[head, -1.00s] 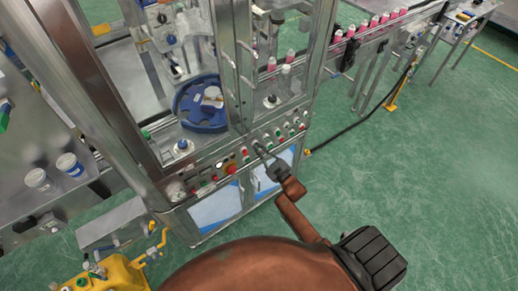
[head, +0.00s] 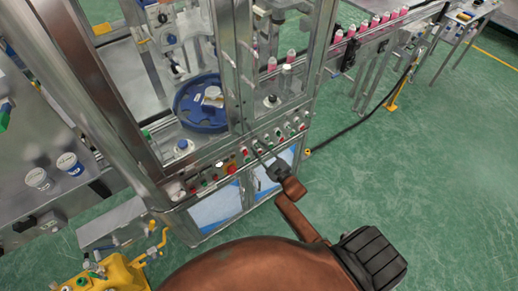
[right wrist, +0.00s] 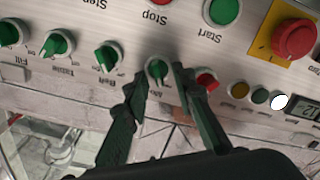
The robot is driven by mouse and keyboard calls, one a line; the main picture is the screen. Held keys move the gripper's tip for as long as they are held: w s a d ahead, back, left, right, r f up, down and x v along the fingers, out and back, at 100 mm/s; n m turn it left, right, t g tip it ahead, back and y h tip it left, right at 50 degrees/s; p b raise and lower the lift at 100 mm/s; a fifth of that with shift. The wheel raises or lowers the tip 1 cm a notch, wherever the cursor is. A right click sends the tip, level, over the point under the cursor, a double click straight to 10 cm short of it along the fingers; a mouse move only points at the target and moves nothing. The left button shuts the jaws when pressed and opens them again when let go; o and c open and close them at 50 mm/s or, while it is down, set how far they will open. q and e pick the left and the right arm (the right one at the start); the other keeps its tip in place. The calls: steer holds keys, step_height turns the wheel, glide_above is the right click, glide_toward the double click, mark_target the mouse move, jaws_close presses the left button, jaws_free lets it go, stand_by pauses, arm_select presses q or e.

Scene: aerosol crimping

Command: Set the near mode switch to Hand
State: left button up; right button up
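The green-knobbed rotary switch (right wrist: 157,71) sits on the grey control panel, between my right gripper's fingers in the right wrist view. Its label is upside down in that view and partly hidden, so I cannot read which position it points to. My right gripper (right wrist: 159,72) is open, with one fingertip on each side of the knob and gaps showing; contact is not clear. In the head view the right gripper (head: 261,155) reaches the panel's front face from the lower right. My left gripper is not in view.
Similar green switches (right wrist: 106,57), a green start button (right wrist: 223,11), a red button (right wrist: 206,80) and a red emergency stop (right wrist: 294,39) on a yellow plate surround the switch. The machine's glazed frame (head: 230,60) rises above the panel. Green floor (head: 420,180) is clear at right.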

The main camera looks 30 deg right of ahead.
steer(key=s, duration=1.2)
steer(key=shift+d, duration=0.45)
steer(key=s+f+m+g+h, duration=0.1)
steer(key=s+f+g, duration=0.3)
steer(key=f, duration=0.7)
steer(key=s+f+m+g, duration=0.1)
steer(key=s+f, duration=0.4)
steer(key=f, duration=0.5)
steer(key=s+f+m+g+h, duration=0.1)
steer(key=s+f+m+g, duration=0.3)
steer(key=f, duration=0.7)
steer(key=s+a+f+g, duration=0.1)
steer(key=s+f+g, duration=0.1)
steer(key=s+f, duration=0.4)
steer(key=s+a+f+g, duration=0.2)
steer(key=s+f, duration=0.5)
steer(key=s, duration=0.9)
steer(key=s+a+f+g, duration=0.1)
steer(key=s+f+g, duration=0.3)
steer(key=s, duration=0.7)
step_height(320, 180, down, 2)
steer(key=shift+a+f, duration=0.2)
